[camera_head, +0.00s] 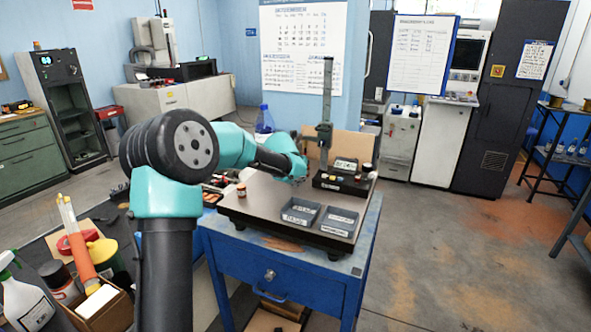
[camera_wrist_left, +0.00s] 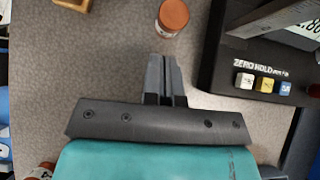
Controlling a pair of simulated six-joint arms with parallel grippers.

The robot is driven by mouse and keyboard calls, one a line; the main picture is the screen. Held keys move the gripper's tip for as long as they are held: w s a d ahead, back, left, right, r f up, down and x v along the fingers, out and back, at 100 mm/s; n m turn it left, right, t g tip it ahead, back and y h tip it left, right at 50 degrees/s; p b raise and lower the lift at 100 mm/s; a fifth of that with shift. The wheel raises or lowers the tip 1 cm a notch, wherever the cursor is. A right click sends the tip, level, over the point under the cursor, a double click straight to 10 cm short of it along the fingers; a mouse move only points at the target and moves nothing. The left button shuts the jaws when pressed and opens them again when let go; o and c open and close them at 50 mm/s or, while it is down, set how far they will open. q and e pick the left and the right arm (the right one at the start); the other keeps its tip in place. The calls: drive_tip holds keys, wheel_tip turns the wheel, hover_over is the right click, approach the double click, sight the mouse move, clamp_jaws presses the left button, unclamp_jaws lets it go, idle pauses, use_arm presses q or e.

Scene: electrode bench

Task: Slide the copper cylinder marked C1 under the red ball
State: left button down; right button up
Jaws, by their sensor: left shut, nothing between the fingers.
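In the left wrist view a copper-coloured cylinder (camera_wrist_left: 172,17) stands on the grey plate just beyond my left fingertips, with a small gap. My left gripper (camera_wrist_left: 164,62) is shut and empty, low over the plate and pointing toward it. A second copper-coloured cylinder (camera_wrist_left: 41,171) shows at the lower left corner; a small one (camera_head: 241,191) also stands at the plate's left side in the head view. No C1 mark is legible on either. I cannot make out the red ball in either view. My right gripper is not in view.
The height gauge base (camera_head: 341,180), with its tall column (camera_head: 326,100), stands at the plate's back right, close to my left gripper's right side. Two labelled grey trays (camera_head: 300,211) (camera_head: 339,220) sit at the front. The plate (camera_head: 262,213) rests on a blue bench.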

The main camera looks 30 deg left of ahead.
use_arm(q)
drive_tip(key=v, duration=1.1)
drive_tip(key=shift+s+f, duration=0.35)
drive_tip(key=shift+s, duration=0.05)
drive_tip(key=shift+d, duration=0.1)
